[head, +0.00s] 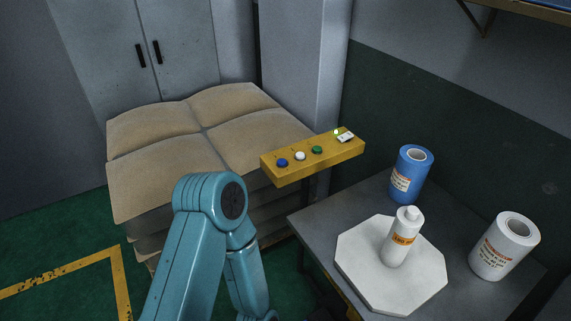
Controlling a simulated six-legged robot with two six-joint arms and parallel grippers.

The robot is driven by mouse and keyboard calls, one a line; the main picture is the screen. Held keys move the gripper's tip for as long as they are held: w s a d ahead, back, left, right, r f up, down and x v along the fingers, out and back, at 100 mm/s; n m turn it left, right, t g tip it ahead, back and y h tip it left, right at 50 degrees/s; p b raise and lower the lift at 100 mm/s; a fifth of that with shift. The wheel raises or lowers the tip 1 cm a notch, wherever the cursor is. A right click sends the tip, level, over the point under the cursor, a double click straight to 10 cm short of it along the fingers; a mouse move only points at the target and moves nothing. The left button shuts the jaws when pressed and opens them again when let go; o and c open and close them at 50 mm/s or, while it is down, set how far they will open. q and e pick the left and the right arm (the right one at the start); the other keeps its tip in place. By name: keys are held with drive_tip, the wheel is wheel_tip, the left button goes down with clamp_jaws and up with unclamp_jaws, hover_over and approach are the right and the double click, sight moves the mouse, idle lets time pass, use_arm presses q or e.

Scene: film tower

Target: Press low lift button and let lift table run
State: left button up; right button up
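A yellow control box (340,157) juts out beside the stack of sacks. On its top are a blue button (282,163), a white button (300,156) and a green button (317,150). A small yellow-green light (336,132) glows beside a white tag at its right end. I cannot tell which button is the low one. A grey table (318,222), perhaps the lift table, stands below and right of the box. One teal arm of mine rises from the bottom and bends down again, left of the table. Neither gripper shows, and no gripper touches a button.
On the table are a white octagonal plate (362,279) with a white bottle (402,240), a blue roll (411,176) and a white roll (504,247). Stacked tan sacks (160,183) stand before a grey cabinet (190,35). Green floor (50,245) with yellow lines is clear at left.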

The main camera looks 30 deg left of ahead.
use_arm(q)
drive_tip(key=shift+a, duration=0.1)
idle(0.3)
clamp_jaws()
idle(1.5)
